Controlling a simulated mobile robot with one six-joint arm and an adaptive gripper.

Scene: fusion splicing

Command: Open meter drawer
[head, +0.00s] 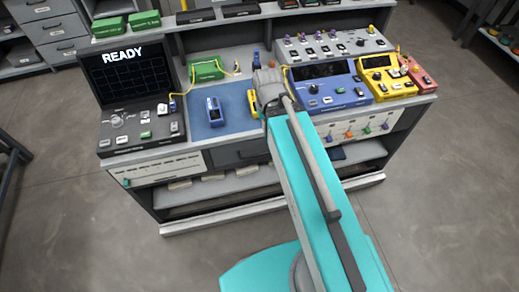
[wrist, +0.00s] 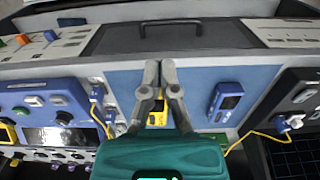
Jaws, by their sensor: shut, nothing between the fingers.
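The meter drawer (head: 228,157) is a dark grey front below the middle of the worktop, partly hidden by my arm in the head view. It looks closed. In the wrist view the drawer front (wrist: 215,38) is at the top, with a black bar handle (wrist: 186,21). My gripper (wrist: 158,68) is shut and empty, its fingertips over the blue mat near the worktop's front edge, apart from the handle. In the head view my arm hides the fingers.
On the blue mat (head: 233,116) lie a blue handheld meter (head: 215,111) and a yellow device (head: 253,104). A black READY console (head: 130,95) stands left; blue (head: 328,88) and yellow (head: 384,78) instruments stand right. The floor in front is clear.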

